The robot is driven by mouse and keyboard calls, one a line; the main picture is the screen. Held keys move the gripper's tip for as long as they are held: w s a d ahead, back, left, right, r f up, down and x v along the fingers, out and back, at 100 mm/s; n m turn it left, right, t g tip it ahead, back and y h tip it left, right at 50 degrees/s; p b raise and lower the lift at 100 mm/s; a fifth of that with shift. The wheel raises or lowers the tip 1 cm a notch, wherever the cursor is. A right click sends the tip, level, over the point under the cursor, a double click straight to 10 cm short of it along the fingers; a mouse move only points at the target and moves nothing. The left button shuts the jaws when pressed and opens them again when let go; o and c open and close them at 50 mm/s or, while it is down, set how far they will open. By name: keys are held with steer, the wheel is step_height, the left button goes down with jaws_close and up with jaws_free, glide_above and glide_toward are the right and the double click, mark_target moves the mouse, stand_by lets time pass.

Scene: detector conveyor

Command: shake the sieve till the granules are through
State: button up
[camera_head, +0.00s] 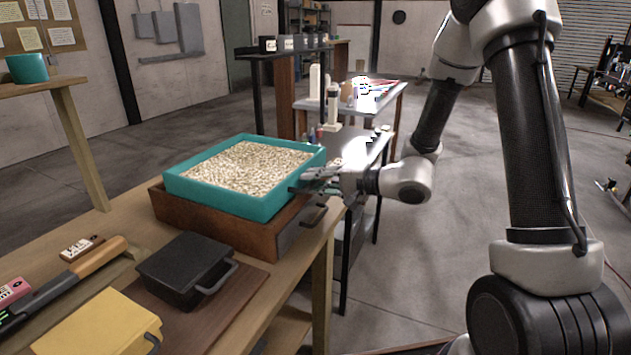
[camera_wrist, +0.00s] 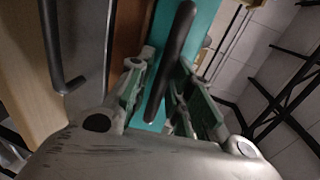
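The sieve (camera_head: 250,203) is a teal, square-walled tray full of pale granules (camera_head: 245,167). It sits on a brown wooden box (camera_head: 215,230) on the bench. My gripper (camera_head: 312,180) is at the sieve's right side, by its dark handle (camera_head: 297,189). In the wrist view the handle (camera_wrist: 175,45) runs between the two fingers of my gripper (camera_wrist: 166,72), with the teal wall (camera_wrist: 202,30) behind. The fingers are apart, with gaps showing beside the handle. The inside of the box below is hidden.
The box has a grey side panel with a dark pull (camera_head: 315,215) just below my gripper. A black lidded case (camera_head: 187,268), a yellow box (camera_head: 98,325) and a wood-handled tool (camera_head: 95,262) lie nearer on the bench. A side table (camera_head: 355,145) stands behind; open floor lies right.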

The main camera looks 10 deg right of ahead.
mark_target(294, 175)
jaws_close()
steer(key=shift+r+x, duration=0.2)
steer(key=shift+x, duration=0.75)
steer(key=shift+r+x, duration=0.2)
steer(key=shift+x, duration=0.8)
steer(key=shift+r+x, duration=0.2)
steer(key=shift+x, duration=0.75)
steer(key=shift+w+a+r, duration=0.1)
jaws_free()
steer(key=shift+w+a, duration=0.1)
steer(key=shift+a, duration=0.05)
steer(key=v, duration=1.2)
